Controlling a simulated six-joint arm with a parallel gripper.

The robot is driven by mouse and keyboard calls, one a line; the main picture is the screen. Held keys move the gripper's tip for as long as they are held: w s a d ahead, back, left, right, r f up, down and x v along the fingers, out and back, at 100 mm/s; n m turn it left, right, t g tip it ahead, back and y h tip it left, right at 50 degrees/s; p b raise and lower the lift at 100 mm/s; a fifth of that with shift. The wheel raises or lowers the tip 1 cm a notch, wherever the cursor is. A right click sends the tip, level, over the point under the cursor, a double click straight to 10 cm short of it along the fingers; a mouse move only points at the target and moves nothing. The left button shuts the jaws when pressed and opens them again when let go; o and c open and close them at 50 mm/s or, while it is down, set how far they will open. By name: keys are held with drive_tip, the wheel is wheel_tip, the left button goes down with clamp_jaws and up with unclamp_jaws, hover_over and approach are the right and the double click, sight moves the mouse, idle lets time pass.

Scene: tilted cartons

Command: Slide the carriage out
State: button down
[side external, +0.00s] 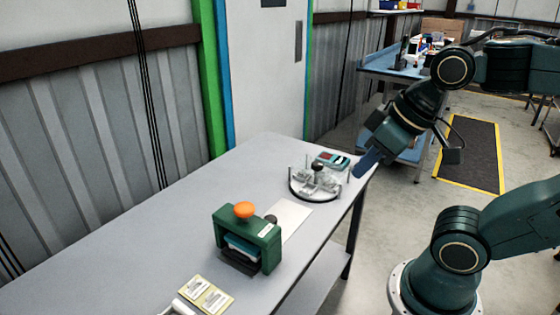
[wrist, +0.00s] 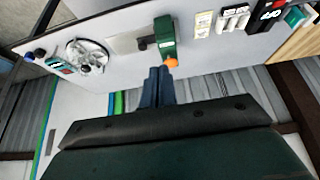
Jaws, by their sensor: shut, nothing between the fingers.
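A dark green press-like frame (side external: 247,237) with an orange knob (side external: 244,210) on top stands on the grey table. A light blue and dark block (side external: 240,246) sits in its front opening; I cannot tell for sure whether this is the carriage. A pale flat plate (side external: 290,216) extends behind the frame, with a dark round knob (side external: 270,218) close to the frame. My gripper (side external: 362,168) is shut and empty beyond the table's right edge, well away from the frame. In the wrist view my gripper's fingers (wrist: 158,72) lie together, and the green frame (wrist: 164,32) appears beyond them.
A round fixture (side external: 316,182) with upright posts and a teal hand-held device (side external: 332,160) stand near the table's far right end. Yellow-edged cards (side external: 206,296) lie at the front. The table (side external: 150,240) is clear left of the frame. A wall stands behind.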

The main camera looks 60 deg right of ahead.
idle(0.4)
drive_tip(key=c, duration=1.5)
unclamp_jaws()
drive_tip(key=shift+w, duration=0.1)
drive_tip(key=o, duration=0.4)
drive_tip(key=shift+w+r, duration=0.1)
drive_tip(key=shift+w, duration=0.05)
drive_tip(key=shift+o, duration=1)
drive_tip(key=shift+w+d, duration=0.1)
drive_tip(key=shift+w, duration=0.25)
drive_tip(key=w+d+g, duration=0.2)
drive_tip(key=w, duration=0.6)
drive_tip(key=w+d+f+n+g, duration=0.1)
drive_tip(key=w+d+f, duration=0.3)
drive_tip(key=w+f, duration=0.5)
drive_tip(key=w+d+f+n+g, duration=0.2)
drive_tip(key=w+d+f, duration=0.1)
drive_tip(key=w+f, duration=0.6)
drive_tip(key=shift+w+d+g, duration=0.25)
drive_tip(key=shift+d+g, duration=0.05)
drive_tip(key=shift+d, duration=0.1)
drive_tip(key=shift+f, duration=0.1)
